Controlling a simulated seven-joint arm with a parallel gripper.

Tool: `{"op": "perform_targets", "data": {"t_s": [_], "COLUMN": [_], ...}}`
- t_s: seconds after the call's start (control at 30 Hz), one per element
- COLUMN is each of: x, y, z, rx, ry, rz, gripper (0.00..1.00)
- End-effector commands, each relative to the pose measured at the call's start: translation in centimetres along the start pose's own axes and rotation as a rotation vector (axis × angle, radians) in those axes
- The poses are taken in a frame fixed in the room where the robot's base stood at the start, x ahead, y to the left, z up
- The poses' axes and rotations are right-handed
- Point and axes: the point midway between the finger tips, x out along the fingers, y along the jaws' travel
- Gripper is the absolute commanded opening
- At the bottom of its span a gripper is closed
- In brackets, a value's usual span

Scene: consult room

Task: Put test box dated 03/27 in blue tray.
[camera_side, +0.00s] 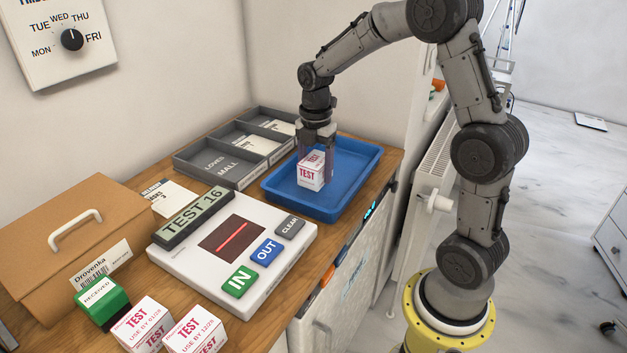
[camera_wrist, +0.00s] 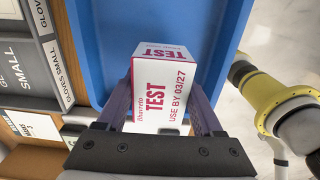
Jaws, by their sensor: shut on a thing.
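The white test box (camera_side: 311,171) with red lettering is between the fingers of my gripper (camera_side: 317,150). In the wrist view the box (camera_wrist: 165,95) reads "USE BY 03/27", and my gripper (camera_wrist: 165,105) is shut on its sides. The blue tray (camera_side: 359,157) lies under and around the box at the back right of the counter. In the wrist view the tray's blue floor (camera_wrist: 110,45) shows behind the box. I cannot tell whether the box touches the tray floor.
Two other test boxes (camera_side: 143,325) (camera_side: 195,337) stand at the front left beside a green stamp (camera_side: 104,302). A scanner panel (camera_side: 236,245) lies in front of the tray. A grey divided organizer (camera_side: 226,160) sits left of the tray. A cardboard-coloured case (camera_side: 72,240) stands at left.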

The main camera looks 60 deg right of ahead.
Motion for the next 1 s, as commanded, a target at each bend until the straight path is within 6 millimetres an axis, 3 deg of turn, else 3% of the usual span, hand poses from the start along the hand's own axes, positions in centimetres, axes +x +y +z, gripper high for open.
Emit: {"op": "perform_targets", "data": {"t_s": [0.1,0.3,0.77,0.8,0.93,1.0], "x": [1.2,3.7,4.3,4.3,4.3,4.3], "y": [0.8,0.7,0.7,0.7,0.7,0.7], "z": [0.3,0.2,0.2,0.2,0.2,0.2], "rx": [0.000,0.000,0.000,0.000,0.000,0.000], "ry": [0.001,0.000,0.000,0.000,0.000,0.000], "rz": [-0.002,-0.001,-0.001,-0.001,-0.001,-0.001], "gripper": [0.08,0.08,0.08,0.75,0.98,0.98]}}
